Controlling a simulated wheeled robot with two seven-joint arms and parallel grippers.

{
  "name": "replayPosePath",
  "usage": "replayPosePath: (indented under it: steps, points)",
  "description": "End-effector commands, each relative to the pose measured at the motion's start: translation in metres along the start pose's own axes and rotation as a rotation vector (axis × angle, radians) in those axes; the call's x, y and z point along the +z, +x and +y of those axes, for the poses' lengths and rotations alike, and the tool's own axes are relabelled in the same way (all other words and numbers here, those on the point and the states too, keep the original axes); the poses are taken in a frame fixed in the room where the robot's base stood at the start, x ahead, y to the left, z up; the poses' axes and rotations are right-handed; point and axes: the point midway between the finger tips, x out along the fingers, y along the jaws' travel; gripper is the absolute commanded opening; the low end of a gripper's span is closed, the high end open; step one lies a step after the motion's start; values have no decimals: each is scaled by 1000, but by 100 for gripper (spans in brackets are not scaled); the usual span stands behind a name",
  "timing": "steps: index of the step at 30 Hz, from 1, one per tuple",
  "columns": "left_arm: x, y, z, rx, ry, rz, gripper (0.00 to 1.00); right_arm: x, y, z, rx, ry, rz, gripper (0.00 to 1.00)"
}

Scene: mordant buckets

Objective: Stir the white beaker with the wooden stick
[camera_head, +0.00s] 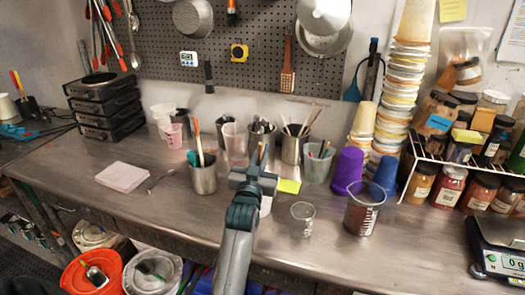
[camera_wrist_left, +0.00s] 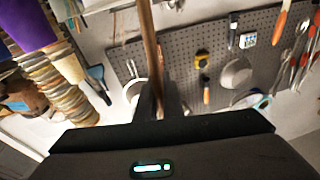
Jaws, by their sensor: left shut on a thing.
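My left gripper (camera_head: 256,176) is over the middle of the steel table, shut on a wooden stick (camera_head: 263,154). A short length of the stick shows above the fingers in the head view. In the left wrist view the stick (camera_wrist_left: 150,45) runs from between the dark fingers (camera_wrist_left: 158,105) to the top edge. A white vessel (camera_head: 266,207), which looks like the white beaker, shows just below and behind the gripper, mostly hidden by it. I cannot tell whether the stick's lower end is inside it. My right gripper is not in view.
A metal cup with brushes (camera_head: 203,178) stands left of the gripper. A small clear beaker (camera_head: 303,218) and a larger beaker (camera_head: 361,212) stand to the right. Purple (camera_head: 347,170) and blue cups are behind. A scale (camera_head: 497,245) is at far right. The front left table is mostly clear.

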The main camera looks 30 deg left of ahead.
Motion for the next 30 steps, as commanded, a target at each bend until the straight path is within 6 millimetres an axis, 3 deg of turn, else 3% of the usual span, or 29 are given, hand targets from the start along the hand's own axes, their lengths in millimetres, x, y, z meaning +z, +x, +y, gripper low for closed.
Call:
replayPosePath:
  steps: [10,30]
  points:
    - [21,0,0,0,0,0,0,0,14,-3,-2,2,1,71]
    - [22,0,3,0,-1,0,0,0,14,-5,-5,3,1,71]
